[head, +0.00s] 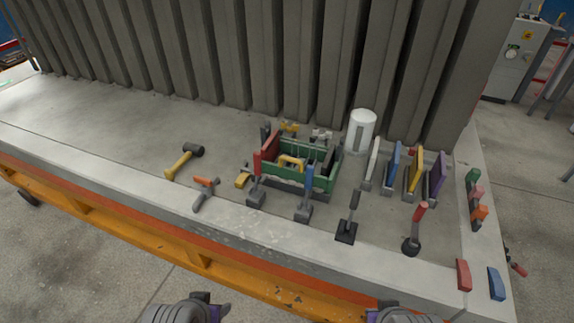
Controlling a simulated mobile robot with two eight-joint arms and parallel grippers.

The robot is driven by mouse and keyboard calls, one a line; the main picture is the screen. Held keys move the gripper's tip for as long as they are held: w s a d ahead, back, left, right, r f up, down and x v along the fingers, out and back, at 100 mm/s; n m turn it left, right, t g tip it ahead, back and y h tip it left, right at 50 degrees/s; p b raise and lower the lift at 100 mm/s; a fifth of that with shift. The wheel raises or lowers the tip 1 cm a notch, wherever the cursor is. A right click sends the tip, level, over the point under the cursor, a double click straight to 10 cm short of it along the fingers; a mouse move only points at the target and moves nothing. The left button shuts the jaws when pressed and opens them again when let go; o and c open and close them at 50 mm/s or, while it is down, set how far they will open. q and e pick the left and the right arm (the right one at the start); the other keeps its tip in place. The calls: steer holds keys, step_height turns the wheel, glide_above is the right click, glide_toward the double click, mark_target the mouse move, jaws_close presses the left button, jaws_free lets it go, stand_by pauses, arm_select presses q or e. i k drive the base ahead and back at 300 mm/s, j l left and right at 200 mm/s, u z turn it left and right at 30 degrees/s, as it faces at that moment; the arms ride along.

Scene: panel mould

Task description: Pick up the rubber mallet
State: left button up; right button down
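The rubber mallet (181,163) lies on the grey concrete slab, left of the green tool box. Its dark head (193,150) points to the back right and its yellow handle to the front left. My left gripper (199,307) shows only in part at the bottom edge, in front of the slab and well apart from the mallet. My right gripper (400,315) also shows only in part at the bottom edge, further right. The fingers of both are cut off or unclear, so I cannot tell whether they are open.
A grey tool with an orange part (205,192) lies just right of the mallet's handle. The green tool box (290,174) stands further right, with several trowels in front. A white cylinder (362,131) stands behind. Ribbed grey panels (250,50) rise along the back. The slab's left is clear.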

mark_target(190, 149)
steer(key=z, duration=0.2)
steer(key=i+j+z, duration=0.1)
steer(key=j+z, duration=0.9)
steer(key=j, duration=1.45)
